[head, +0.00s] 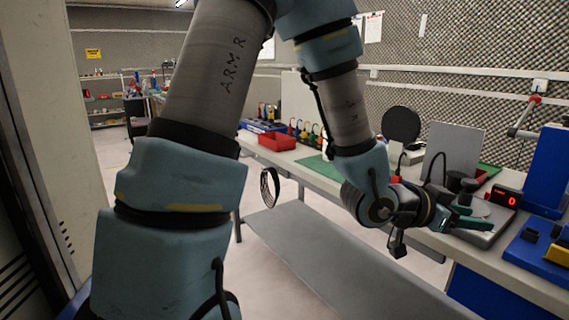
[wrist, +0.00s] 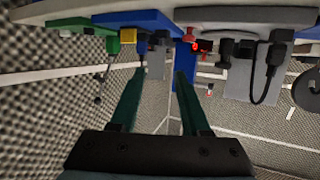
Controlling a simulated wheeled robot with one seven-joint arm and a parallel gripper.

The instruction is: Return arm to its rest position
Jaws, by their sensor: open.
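My gripper (head: 465,218) is at the right in the head view, at the end of my bent arm, over the near edge of the workbench (head: 522,262). In the wrist view its two green fingers (wrist: 160,85) stand apart with nothing between them. That view looks upside down, with the bench along the top. In the head view the fingers are small and partly overlap the things on the bench behind.
A grey device (head: 480,222) with a black cable, a red digital display (head: 505,197) and a blue stand (head: 547,170) are near my gripper. A red bin (head: 276,141) is further left on the bench. A grey lower shelf (head: 320,255) lies below. Open floor shows at left.

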